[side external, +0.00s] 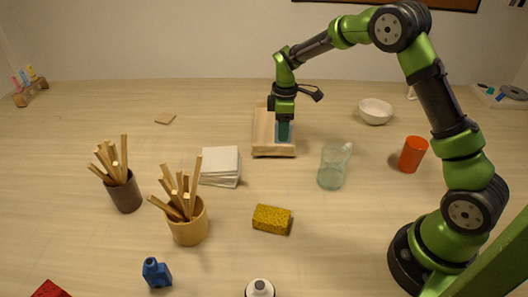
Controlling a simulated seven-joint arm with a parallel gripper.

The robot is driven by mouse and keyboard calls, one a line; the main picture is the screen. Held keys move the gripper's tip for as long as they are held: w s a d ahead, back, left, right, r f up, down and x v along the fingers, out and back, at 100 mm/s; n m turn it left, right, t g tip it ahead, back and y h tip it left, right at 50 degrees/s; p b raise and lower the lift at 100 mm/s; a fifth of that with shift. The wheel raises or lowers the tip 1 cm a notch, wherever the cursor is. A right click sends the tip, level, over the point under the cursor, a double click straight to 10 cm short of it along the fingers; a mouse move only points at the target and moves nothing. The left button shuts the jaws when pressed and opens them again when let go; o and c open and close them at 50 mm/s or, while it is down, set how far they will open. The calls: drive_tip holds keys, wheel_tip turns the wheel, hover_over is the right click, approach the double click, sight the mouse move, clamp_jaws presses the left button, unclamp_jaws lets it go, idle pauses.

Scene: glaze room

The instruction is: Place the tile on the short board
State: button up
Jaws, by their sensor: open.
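A blue-teal tile (288,140) lies on the near end of a pale wooden board (262,135), which I take to be the short board. My gripper (283,124) points straight down just over the tile, with its jaws open. The fingertips are small and dark here, and I cannot tell whether they touch the tile. The gripper hides part of the tile and the right side of the board.
White tiles (220,166) are stacked left of the board. A glass jug (332,166) stands to its right, with an orange cup (413,154) and white bowl (376,111) beyond. A yellow sponge (271,219) and two stick-filled pots (188,224) are nearer.

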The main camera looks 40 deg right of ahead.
wheel_tip(320, 180, up, 12)
drive_tip(key=shift+f, duration=0.25)
drive_tip(key=s+a+r+m+t, duration=0.2)
drive_tip(key=s+a+r+m, duration=0.1)
drive_tip(key=s+r, duration=0.35)
drive_tip(key=s+a+m+t+y, duration=0.1)
drive_tip(key=s+a+m+t, duration=0.1)
drive_tip(key=s+m, duration=0.3)
drive_tip(key=s+a+m+t+y, duration=0.1)
drive_tip(key=s+a+m+t, duration=0.2)
drive_tip(key=s, duration=1)
drive_tip(key=shift+s+a+r+m, duration=0.25)
drive_tip(key=shift+r+m, duration=0.1)
drive_tip(key=shift+m, duration=0.65)
